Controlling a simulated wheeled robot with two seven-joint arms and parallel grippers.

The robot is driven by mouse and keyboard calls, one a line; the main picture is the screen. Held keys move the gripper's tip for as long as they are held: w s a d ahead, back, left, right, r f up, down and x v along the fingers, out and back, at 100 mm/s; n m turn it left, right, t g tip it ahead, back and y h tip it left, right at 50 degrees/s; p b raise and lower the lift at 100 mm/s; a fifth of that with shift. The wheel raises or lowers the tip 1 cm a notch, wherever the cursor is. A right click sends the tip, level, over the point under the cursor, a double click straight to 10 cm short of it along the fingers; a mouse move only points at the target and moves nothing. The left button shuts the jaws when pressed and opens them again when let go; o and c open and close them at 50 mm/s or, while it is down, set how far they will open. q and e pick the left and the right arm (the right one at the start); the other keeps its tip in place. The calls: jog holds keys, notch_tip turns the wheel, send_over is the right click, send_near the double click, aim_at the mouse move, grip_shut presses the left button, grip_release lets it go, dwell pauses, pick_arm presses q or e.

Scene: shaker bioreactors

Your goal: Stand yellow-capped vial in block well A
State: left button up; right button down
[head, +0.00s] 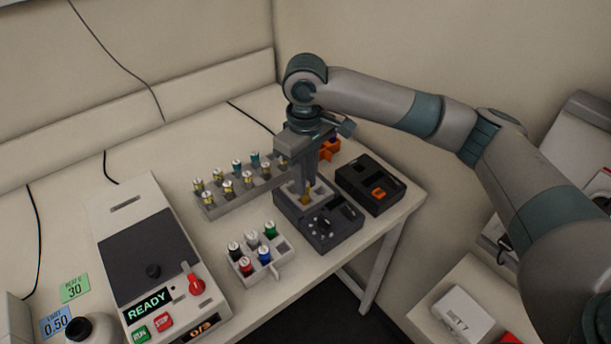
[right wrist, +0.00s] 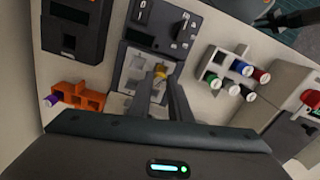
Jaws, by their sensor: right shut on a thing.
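My right gripper (head: 306,192) points down over the dark block device (head: 318,235) and is shut on the yellow-capped vial (head: 305,198). The vial's yellow part also shows between the fingertips in the right wrist view (right wrist: 160,72). It is at the pale block (head: 291,194) on the device's back part. The fingers hide much of the vial, so I cannot tell whether its bottom is inside a well. No letter for well A is readable. My left gripper is not in view.
A grey rack (head: 209,209) with several vials stands behind to the left. A white rack (head: 272,272) with coloured caps stands in front. A dark box with an orange part (head: 369,184) is close on the right. An orange holder (right wrist: 82,96) and a READY machine (head: 150,244) flank the area.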

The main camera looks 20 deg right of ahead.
jog(key=shift+f, duration=0.65)
jog(key=c, duration=1.6)
grip_release()
jog(key=shift+o, duration=0.2)
jog(key=shift+r, duration=0.1)
notch_tip(320, 180, up, 7)
jog(key=p, duration=0.9)
jog(key=shift+s, duration=0.15)
